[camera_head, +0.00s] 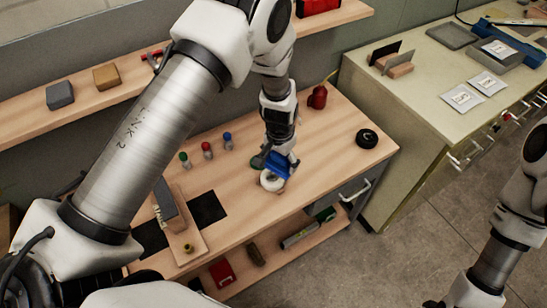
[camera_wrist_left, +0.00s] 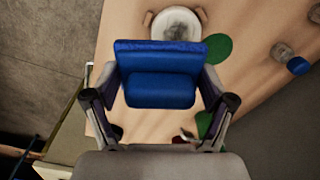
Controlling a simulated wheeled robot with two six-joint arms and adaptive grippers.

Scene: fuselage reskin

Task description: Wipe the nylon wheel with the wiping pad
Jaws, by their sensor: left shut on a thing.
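The nylon wheel (camera_head: 271,183) is a white disc on the wooden workbench (camera_head: 318,155). In the left wrist view the wheel (camera_wrist_left: 177,23) has a dark grey smudge on its face, and small brown pieces show at both sides of it. The wiping pad (camera_head: 278,166) is a blue block. My left gripper (camera_head: 277,155) is shut on the pad. In the left wrist view the pad (camera_wrist_left: 158,75) sits between its two fingers and overlaps the wheel's near edge. I cannot tell whether they touch. My right gripper is outside the picture; only part of that arm shows at the right.
Green, red and blue capped bottles (camera_head: 206,150) stand left of the gripper. A red can (camera_head: 318,97) and a black roll (camera_head: 367,138) are on the right. A wooden board with a grey block (camera_head: 166,200) lies at the left. Part of a green disc (camera_wrist_left: 217,48) shows beside the wheel.

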